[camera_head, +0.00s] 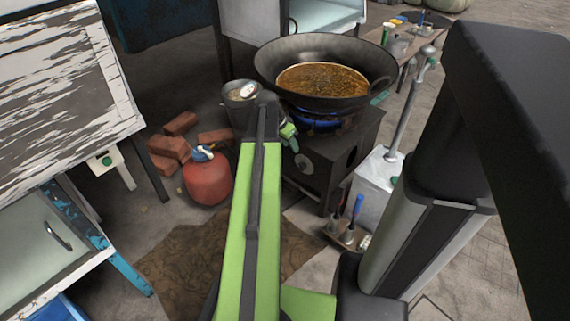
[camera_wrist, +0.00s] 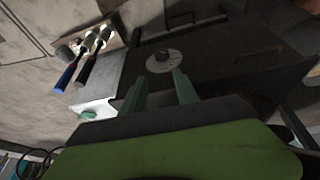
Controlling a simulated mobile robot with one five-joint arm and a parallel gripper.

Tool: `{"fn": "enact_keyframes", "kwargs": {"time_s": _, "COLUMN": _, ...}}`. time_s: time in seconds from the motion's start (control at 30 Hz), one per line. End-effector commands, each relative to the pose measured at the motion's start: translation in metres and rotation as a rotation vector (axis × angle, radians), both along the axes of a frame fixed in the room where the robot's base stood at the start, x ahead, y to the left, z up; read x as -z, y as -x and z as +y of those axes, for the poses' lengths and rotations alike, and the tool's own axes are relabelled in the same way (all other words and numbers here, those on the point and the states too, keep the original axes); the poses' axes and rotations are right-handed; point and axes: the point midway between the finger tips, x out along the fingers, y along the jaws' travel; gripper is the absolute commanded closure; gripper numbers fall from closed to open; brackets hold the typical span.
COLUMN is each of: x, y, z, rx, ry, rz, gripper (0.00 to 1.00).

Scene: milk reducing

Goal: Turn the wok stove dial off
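The wok stove (camera_head: 340,155) is a dark box with a blue flame (camera_head: 318,122) burning under a large wok (camera_head: 325,95) of brown liquid. Its dial (camera_head: 304,163) is a pale round disc on the stove's front face. In the wrist view the dial (camera_wrist: 162,61) lies just beyond the fingertips, roughly between them, with a dark knob at its middle. My gripper (camera_wrist: 158,80) is open and empty, its two green fingers spread apart. In the head view my gripper (camera_head: 288,132) is partly hidden by my arm and is close to the stove's front left. I see no contact with the dial.
A red gas cylinder (camera_head: 208,180) and bricks (camera_head: 168,148) stand left of the stove. A metal pot (camera_head: 240,95) is behind my arm. A white box (camera_head: 374,190) and a tool holder (camera_head: 347,236) stand at the right. A brown mat (camera_head: 185,255) lies on the floor.

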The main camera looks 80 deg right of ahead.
Motion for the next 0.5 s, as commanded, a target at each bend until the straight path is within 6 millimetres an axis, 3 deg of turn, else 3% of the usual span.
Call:
{"fn": "enact_keyframes", "kwargs": {"time_s": 0.23, "x": 0.0000, "y": -0.0033, "z": 0.0005, "rx": -0.004, "ry": 0.000, "rz": 0.000, "gripper": 0.62}}
{"fn": "enact_keyframes", "kwargs": {"time_s": 0.4, "x": 0.0012, "y": -0.0030, "z": 0.0003, "rx": -0.004, "ry": 0.000, "rz": 0.000, "gripper": 0.40}}
{"fn": "enact_keyframes", "kwargs": {"time_s": 0.5, "x": 0.0068, "y": -0.0011, "z": -0.0013, "rx": -0.003, "ry": 0.000, "rz": 0.000, "gripper": 0.40}}
